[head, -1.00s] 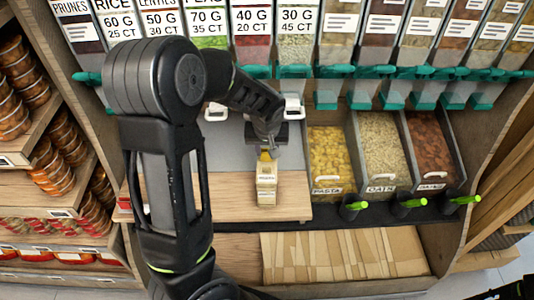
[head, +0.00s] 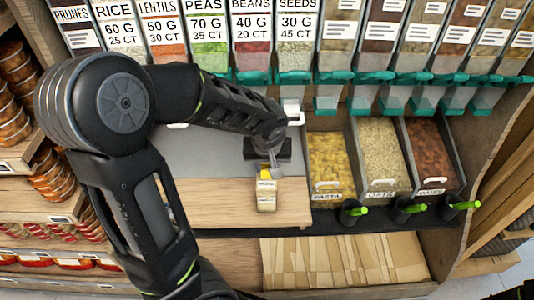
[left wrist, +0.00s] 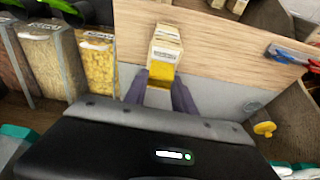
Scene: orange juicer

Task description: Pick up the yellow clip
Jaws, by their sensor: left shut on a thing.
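My left gripper (head: 268,164) is over the wooden board. In the left wrist view its fingers (left wrist: 161,86) are shut on the yellow upper part of a small cream packet (left wrist: 165,45) with a label. The packet also shows in the head view (head: 266,198), below the gripper at the board. My right gripper is not in view.
The wooden board (head: 225,200) is mostly bare around the packet. Dispensers with teal spouts line the back. Red and blue items (left wrist: 290,55) lie at the board's far side in the left wrist view.

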